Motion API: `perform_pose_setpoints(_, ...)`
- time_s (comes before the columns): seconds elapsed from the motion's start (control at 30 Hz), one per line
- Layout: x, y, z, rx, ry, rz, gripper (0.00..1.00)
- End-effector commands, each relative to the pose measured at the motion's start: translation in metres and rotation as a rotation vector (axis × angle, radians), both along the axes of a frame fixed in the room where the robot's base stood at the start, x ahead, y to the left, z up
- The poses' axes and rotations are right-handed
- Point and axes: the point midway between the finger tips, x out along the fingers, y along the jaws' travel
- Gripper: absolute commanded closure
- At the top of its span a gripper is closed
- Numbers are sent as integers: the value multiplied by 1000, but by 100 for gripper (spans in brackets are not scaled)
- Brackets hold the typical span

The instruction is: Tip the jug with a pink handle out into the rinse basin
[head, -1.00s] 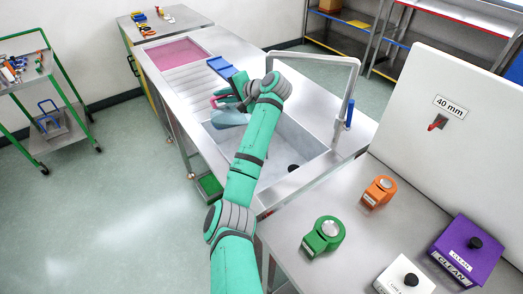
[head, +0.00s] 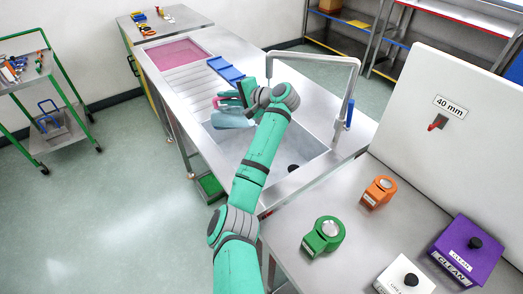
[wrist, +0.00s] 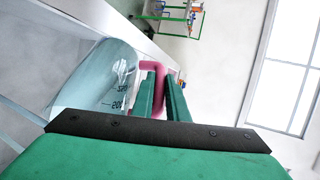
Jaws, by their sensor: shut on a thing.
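The jug (head: 229,119) is clear bluish with a pink handle (head: 219,101). In the head view it is over the far left part of the rinse basin (head: 300,150), tilted well over onto its side. My gripper (head: 232,100) is shut on the pink handle. In the wrist view the jug (wrist: 105,75) lies left of my gripper fingers (wrist: 160,95), with measuring marks on its wall, and the pink handle (wrist: 158,66) is between the fingers. I cannot tell whether liquid is in the jug or leaving it.
A grey tap (head: 315,57) arches over the basin. A blue item (head: 226,69) lies on the ribbed drainer behind. A green device (head: 323,234), an orange device (head: 379,191) and a purple box (head: 467,249) stand on the right bench.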

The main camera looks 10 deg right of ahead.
Motion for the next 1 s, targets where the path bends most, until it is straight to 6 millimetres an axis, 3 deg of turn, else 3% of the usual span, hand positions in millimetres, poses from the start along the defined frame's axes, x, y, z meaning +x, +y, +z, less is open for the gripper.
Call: perform_pose_setpoints(1.0,-3,-8,-3,65,-28,-1,100)
